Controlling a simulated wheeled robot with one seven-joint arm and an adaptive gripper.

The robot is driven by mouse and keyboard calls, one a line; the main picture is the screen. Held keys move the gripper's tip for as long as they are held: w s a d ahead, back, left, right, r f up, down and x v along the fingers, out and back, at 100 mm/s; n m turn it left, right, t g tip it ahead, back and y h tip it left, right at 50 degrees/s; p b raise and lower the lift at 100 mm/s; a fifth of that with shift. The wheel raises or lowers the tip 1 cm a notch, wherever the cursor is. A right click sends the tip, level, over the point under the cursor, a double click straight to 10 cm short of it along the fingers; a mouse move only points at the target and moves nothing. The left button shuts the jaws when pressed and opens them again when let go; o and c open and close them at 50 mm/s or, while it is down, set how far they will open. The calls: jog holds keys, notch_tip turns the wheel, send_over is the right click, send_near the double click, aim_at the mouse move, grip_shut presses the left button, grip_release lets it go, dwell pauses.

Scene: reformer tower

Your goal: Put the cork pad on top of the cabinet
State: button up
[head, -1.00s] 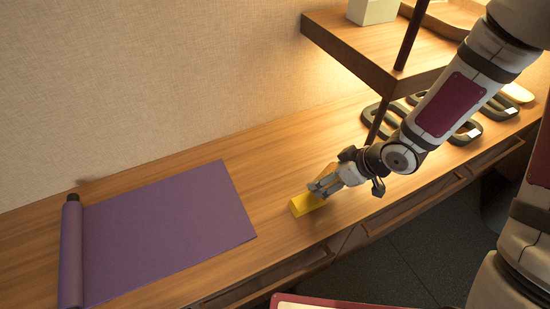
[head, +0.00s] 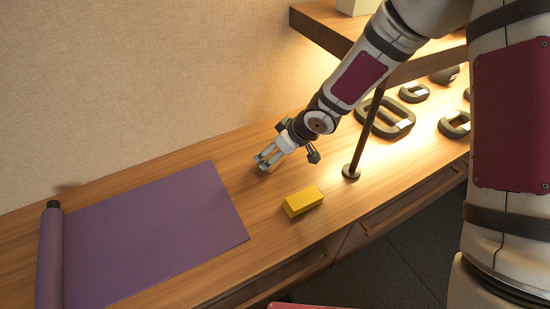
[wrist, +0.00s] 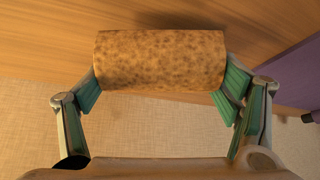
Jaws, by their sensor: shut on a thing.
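The cork pad (wrist: 160,60), a speckled brown block, lies between my fingers in the wrist view, with the green finger pads at its two ends. My gripper (head: 265,163) is shut on it, pointing down and left over the back part of the long wooden top. In the head view I cannot make out the cork pad at the fingertips, nor whether it touches the wood. The wooden unit with drawers below, seemingly the cabinet (head: 265,220), runs along the wall.
A yellow block (head: 303,201) sits near the front edge, right of my gripper. A partly unrolled purple mat (head: 150,235) covers the left. A dark post (head: 365,135) holds up a shelf (head: 340,35). Dark oval rings (head: 385,118) lie at the right. Bare wood lies between mat and block.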

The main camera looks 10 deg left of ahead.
jog(key=shift+f+b, duration=0.8)
jog(key=shift+f, duration=0.45)
jog(key=shift+f, duration=0.15)
jog(key=o, duration=1)
jog(key=shift+o, duration=0.2)
jog(key=p+v, duration=0.7)
jog(key=v, duration=0.5)
jog(key=shift+d, duration=0.1)
